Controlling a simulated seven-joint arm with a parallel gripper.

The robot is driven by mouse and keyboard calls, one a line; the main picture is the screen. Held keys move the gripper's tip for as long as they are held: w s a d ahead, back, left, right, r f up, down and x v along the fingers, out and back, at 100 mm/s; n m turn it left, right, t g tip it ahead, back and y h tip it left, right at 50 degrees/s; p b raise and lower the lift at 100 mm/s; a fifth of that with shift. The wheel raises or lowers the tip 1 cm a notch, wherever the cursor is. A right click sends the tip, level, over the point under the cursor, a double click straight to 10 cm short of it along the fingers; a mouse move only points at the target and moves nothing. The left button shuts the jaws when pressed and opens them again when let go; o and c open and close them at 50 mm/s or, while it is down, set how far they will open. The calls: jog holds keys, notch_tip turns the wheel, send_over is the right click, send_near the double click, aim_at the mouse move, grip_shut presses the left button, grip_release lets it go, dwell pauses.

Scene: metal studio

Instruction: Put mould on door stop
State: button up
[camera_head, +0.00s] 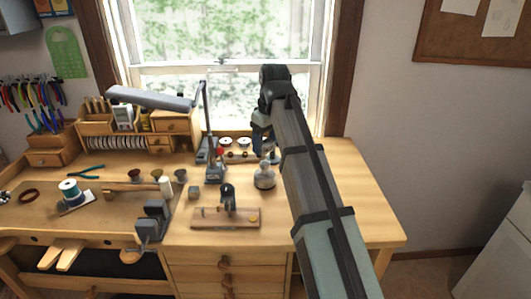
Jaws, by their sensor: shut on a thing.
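My gripper (262,148) hangs down from the end of my arm, over the back right of the bench, in front of the window. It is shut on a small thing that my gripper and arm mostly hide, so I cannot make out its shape. A silvery round, knobbed object (264,179) stands on the bench just below my gripper in the picture. A wooden board (207,217) at the front carries a dark upright piece (228,196) and a small yellow disc. I cannot tell which of these is the mould or the door stop.
The wooden bench (361,205) is bare on the right, beyond my arm. A lamp (150,98) arches over a small organiser at the back left. A dark vise (152,220) sits at the front edge.

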aim_at(266, 147)
jog(key=shift+f, duration=1.9)
jog(key=shift+f, duration=0.1)
jog(key=o, duration=1.4)
jog(key=shift+c, duration=0.2)
notch_tip(266, 147, up, 12)
jog(key=s+d, duration=0.1)
jog(key=shift+s+d, duration=0.15)
